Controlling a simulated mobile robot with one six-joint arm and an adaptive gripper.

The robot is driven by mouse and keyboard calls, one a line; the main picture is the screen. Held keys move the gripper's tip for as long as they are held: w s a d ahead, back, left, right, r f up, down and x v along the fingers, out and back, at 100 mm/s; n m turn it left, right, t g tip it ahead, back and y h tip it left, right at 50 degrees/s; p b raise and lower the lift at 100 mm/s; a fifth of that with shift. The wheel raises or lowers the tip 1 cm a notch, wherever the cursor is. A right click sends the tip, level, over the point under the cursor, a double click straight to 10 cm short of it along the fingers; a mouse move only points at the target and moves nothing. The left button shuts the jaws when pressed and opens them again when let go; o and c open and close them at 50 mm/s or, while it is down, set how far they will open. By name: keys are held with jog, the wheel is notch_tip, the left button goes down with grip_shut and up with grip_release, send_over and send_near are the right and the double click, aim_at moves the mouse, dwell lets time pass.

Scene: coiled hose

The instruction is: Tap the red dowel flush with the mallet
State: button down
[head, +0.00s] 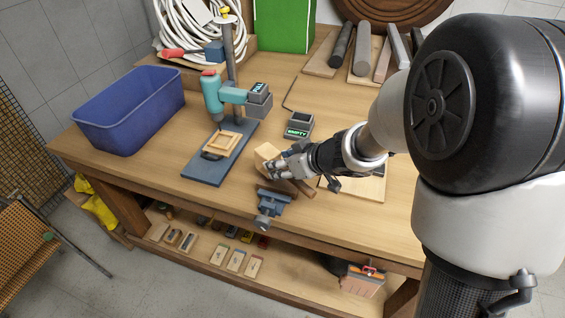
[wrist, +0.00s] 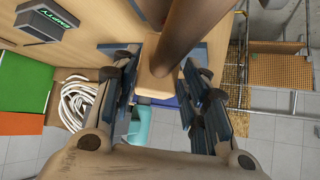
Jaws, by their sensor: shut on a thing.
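My gripper (head: 283,170) is over the front part of the bench, shut on a wooden mallet. The mallet's pale block head (head: 266,154) shows just left of the fingers, and its brown handle (head: 302,187) slants down to the right. In the wrist view the brown handle (wrist: 195,28) runs between the fingers of my gripper (wrist: 164,92), with a pale wooden block (wrist: 156,88) by its lower end. I cannot make out the red dowel in either view. A pale board (head: 369,189) lies right of my gripper, partly hidden under my arm.
A blue-grey vise (head: 268,204) is at the front edge, close below my gripper. A teal drill press (head: 212,95) stands to the left with a small wooden frame on its base. A scale reading EMPTY (head: 299,126) sits behind. A blue bin (head: 128,110) stands far left.

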notch_tip(320, 180, down, 4)
jog(key=shift+r+b, duration=0.1)
jog(key=shift+b, duration=1.05)
jog(key=shift+r, duration=0.15)
notch_tip(320, 180, up, 3)
jog(key=p, duration=0.3)
jog(key=shift+f, duration=0.25)
notch_tip(320, 180, down, 3)
jog(key=shift+f+b, duration=0.1)
jog(key=shift+b, duration=0.85)
jog(key=shift+r+p, duration=1.5)
jog(key=shift+p, duration=0.2)
jog(key=shift+r, duration=0.1)
